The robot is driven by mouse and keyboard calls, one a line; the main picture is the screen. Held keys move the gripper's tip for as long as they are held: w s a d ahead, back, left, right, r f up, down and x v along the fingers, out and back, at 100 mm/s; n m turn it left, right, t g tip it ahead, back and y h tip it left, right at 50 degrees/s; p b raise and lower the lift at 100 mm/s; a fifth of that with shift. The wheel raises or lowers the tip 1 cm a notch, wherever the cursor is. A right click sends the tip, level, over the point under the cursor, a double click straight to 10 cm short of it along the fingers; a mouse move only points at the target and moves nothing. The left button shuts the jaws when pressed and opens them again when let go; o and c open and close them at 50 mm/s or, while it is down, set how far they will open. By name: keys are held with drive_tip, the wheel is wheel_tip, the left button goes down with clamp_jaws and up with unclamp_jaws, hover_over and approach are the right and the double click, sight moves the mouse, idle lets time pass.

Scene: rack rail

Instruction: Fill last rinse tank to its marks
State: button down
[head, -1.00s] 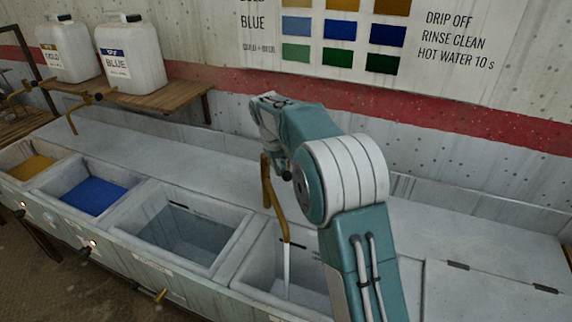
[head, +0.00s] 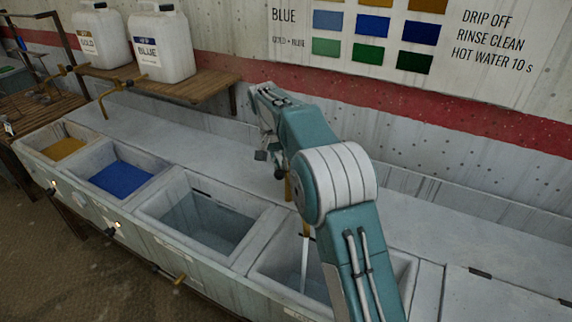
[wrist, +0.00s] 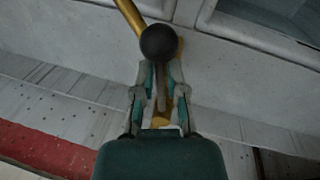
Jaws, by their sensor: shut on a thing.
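The last rinse tank (head: 278,262) is the rightmost open tank in the head view, partly hidden by my arm. A thin stream of water (head: 304,265) runs into it from a brass tap (head: 305,231) behind it. My arm hides part of the tap. The water level and the marks in this tank cannot be made out. In the wrist view, my gripper (wrist: 160,76) is shut on the tap lever, just below its black ball knob (wrist: 159,43). The brass spout (wrist: 131,15) runs off beyond the knob.
To the left stand another rinse tank (head: 205,222) holding water, a blue dye tank (head: 122,178) and a yellow dye tank (head: 63,147). Two white jugs (head: 160,45) sit on a wooden shelf (head: 190,88). The ledge (head: 200,145) is clear.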

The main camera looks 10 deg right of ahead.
drive_tip(key=shift+w+a+m, duration=0.2)
drive_tip(key=shift+a+m, duration=0.1)
drive_tip(key=shift+m, duration=0.1)
drive_tip(key=c, duration=0.7)
unclamp_jaws()
drive_tip(key=r, duration=0.2)
drive_tip(key=a+r, duration=0.1)
drive_tip(key=r, duration=0.4)
drive_tip(key=shift+w+a+r, duration=0.1)
drive_tip(key=shift+w+a, duration=0.15)
drive_tip(key=shift+w, duration=0.15)
